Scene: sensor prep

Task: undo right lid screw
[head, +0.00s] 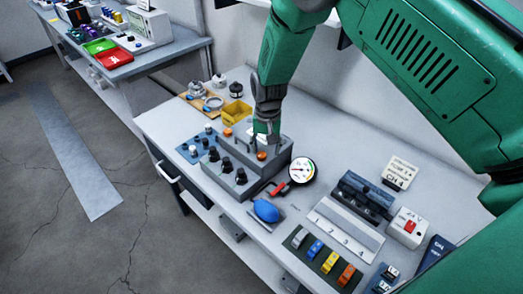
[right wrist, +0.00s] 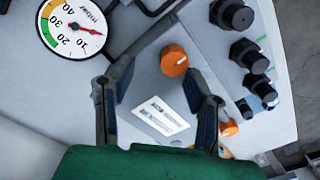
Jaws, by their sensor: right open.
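The right lid screw (head: 262,155) is an orange knob on top of the grey box (head: 282,158). In the right wrist view the same orange screw (right wrist: 174,60) shows just past my fingertips, between their lines. My right gripper (head: 266,138) is over the box, pointing down, its fingers (right wrist: 160,82) apart with nothing between them. Whether they reach down to the screw's height is hard to tell. A second orange screw (head: 227,132) sits at the box's left end and shows near my right finger in the wrist view (right wrist: 229,127). My left gripper is not seen.
Black knobs (head: 240,176) line the box's front. A round gauge (head: 302,170), a red-handled valve (head: 278,188) and a blue bulb (head: 266,210) lie right of it. A yellow bin (head: 236,112) stands behind left. The bench front edge is near the box.

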